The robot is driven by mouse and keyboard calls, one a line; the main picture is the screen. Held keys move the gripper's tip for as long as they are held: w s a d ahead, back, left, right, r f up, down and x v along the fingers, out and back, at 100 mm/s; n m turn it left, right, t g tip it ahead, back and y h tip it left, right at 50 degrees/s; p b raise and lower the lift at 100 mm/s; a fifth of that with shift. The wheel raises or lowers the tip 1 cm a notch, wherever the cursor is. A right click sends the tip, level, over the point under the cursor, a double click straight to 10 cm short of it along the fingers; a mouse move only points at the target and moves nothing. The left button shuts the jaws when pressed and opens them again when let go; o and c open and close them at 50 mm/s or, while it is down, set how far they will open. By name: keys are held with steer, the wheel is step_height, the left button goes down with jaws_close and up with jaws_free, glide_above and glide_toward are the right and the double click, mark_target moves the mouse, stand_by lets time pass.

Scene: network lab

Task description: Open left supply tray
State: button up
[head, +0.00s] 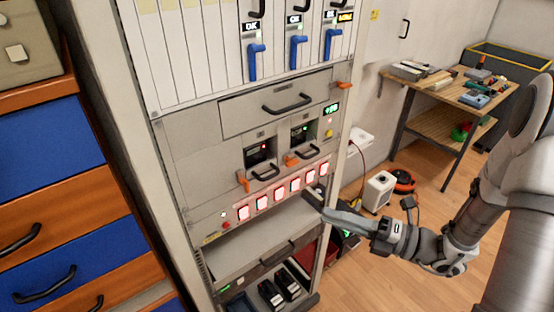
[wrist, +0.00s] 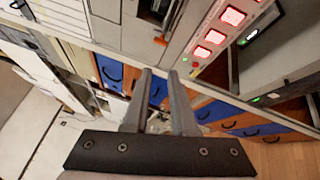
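Two side-by-side supply units sit mid-height in the rack in the head view. The left supply tray (head: 257,155) has a small dark display with red light, a black handle (head: 265,173) below it and an orange latch (head: 243,181) at its lower left. It looks pushed in. The right unit (head: 303,133) has a similar handle and latch. My gripper (head: 316,201) is in front of the rack, below and right of the left tray and apart from its handle. In the wrist view, my gripper's two fingers (wrist: 160,78) stand apart with nothing between them.
Lit red buttons (head: 276,195) run below the supply units. A wide drawer (head: 276,102) with a handle is above them. A blue and orange cabinet (head: 40,150) stands left. A workbench (head: 443,92) with tools is at back right. Floor (head: 410,195) between is partly clear.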

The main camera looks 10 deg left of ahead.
mark_target(275, 175)
steer(key=w+a+m+t+p, duration=0.1)
steer(key=w+a, duration=0.1)
steer(key=a, duration=0.3)
steer(key=w+a+r+m+t+p, duration=0.1)
steer(key=w+a, duration=0.2)
steer(key=a, duration=0.2)
steer(key=w+a+m+t+p, duration=0.1)
steer(key=w+a+m, duration=0.1)
steer(key=a, duration=0.3)
steer(key=shift+w+r, duration=0.2)
steer(key=shift+w, duration=0.45)
steer(key=shift+c, duration=0.3)
jaws_close()
steer(key=shift+d, duration=0.1)
